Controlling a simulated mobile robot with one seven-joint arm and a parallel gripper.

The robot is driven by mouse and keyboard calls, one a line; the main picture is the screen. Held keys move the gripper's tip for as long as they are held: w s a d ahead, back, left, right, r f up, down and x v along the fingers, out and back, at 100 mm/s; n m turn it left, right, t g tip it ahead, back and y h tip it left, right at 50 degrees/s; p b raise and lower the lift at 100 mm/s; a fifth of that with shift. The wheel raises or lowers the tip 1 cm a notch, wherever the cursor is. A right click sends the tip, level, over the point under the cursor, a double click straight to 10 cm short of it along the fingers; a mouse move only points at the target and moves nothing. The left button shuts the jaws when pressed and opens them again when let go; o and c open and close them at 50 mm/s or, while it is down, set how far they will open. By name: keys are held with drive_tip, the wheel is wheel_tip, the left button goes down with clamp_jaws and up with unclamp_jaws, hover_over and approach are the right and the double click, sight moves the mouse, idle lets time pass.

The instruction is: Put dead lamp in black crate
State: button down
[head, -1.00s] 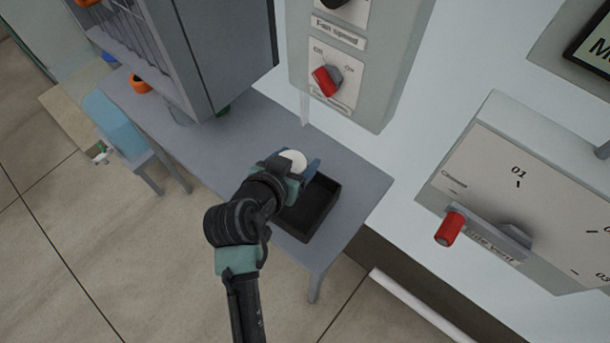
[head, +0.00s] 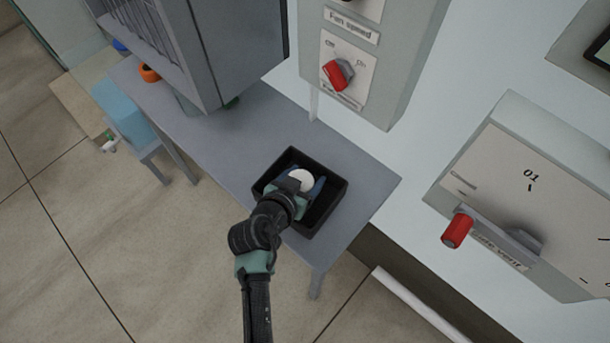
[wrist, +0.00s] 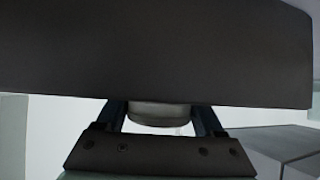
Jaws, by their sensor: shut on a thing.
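The dead lamp (head: 302,180) shows as a round white piece between the blue fingers of my gripper (head: 303,187). My gripper is shut on it, and in the head view both are over the open black crate (head: 327,206). I cannot tell how far above the crate floor the lamp is. In the wrist view the lamp's pale rounded end (wrist: 158,113) sits between the fingers (wrist: 160,120), with the dark crate (wrist: 160,55) filling the upper part. My gripper hides part of the crate's near left side.
The crate stands on a grey table (head: 245,137) near its right end. A grey cabinet (head: 240,50) stands at the back left. A wall box with a red knob (head: 338,74) is behind, and a red-handled lever (head: 457,230) is to the right.

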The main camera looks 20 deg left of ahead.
drive_tip(key=shift+c, duration=1.4)
unclamp_jaws()
drive_tip(key=shift+f, duration=0.1)
drive_tip(key=v, duration=1.2)
drive_tip(key=shift+r, duration=0.2)
